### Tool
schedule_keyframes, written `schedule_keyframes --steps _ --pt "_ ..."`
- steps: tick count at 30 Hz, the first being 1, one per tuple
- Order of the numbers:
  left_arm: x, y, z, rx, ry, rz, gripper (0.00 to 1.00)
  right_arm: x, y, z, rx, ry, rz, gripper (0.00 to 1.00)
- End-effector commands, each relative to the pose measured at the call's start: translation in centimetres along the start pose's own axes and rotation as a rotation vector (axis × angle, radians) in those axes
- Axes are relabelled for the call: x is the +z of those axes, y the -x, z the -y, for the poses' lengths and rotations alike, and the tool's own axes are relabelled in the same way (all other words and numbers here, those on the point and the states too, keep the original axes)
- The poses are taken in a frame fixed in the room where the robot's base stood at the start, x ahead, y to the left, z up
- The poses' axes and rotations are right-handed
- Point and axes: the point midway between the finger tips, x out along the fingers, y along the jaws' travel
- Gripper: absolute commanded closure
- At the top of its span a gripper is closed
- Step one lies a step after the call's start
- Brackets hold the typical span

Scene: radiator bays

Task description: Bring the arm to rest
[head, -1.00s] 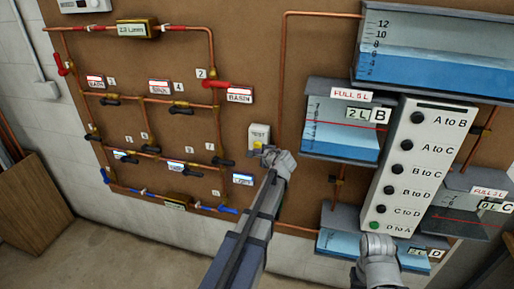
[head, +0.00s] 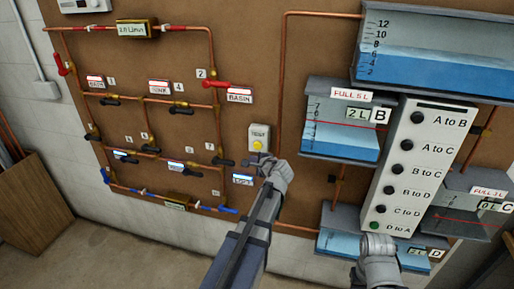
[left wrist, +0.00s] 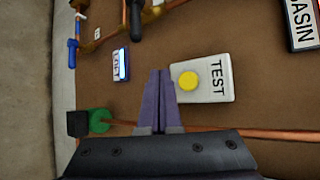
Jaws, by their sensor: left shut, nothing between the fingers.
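My left gripper (head: 265,164) is shut and empty, in front of the brown board just below the white TEST box (head: 259,133). The TEST box has a round yellow button (head: 257,144), fully in view and clear of the fingers in the head view. In the left wrist view my shut fingers (left wrist: 158,80) point up the picture beside the TEST box (left wrist: 216,90) and its yellow button (left wrist: 188,80). Part of my right arm shows at the bottom of the head view; its fingertips cannot be made out.
Copper pipes with black, red and blue valves (head: 183,110) cover the board's left side. Water tanks (head: 440,55) and a white panel of round buttons (head: 415,165) stand at the right. A green knob (left wrist: 100,120) shows in the left wrist view.

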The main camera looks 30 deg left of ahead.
Motion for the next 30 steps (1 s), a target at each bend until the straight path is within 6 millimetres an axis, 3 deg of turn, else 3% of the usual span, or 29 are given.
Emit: schedule_keyframes --steps 13,17,20,24,30 --pt "-0.1 0.1 -0.1 0.003 0.004 -0.002 1.0 0.0 0.0 0.0 0.0 0.0 0.0 0.5" --pt "-1.6 2.2 -2.2 0.068 0.079 -0.026 1.0 0.0 0.0 0.0 0.0 0.0 0.0 0.5" --pt "-4.1 6.0 -6.0 0.193 0.199 -0.058 1.0 0.0 0.0 0.0 0.0 0.0 0.0 0.5" --pt "-7.6 13.0 -12.6 0.434 0.369 -0.082 1.0 0.0 0.0 0.0 0.0 0.0 0.0 0.5" --pt "-10.2 23.6 -21.1 0.767 0.498 -0.046 1.0 0.0 0.0 0.0 0.0 0.0 0.0 0.5"
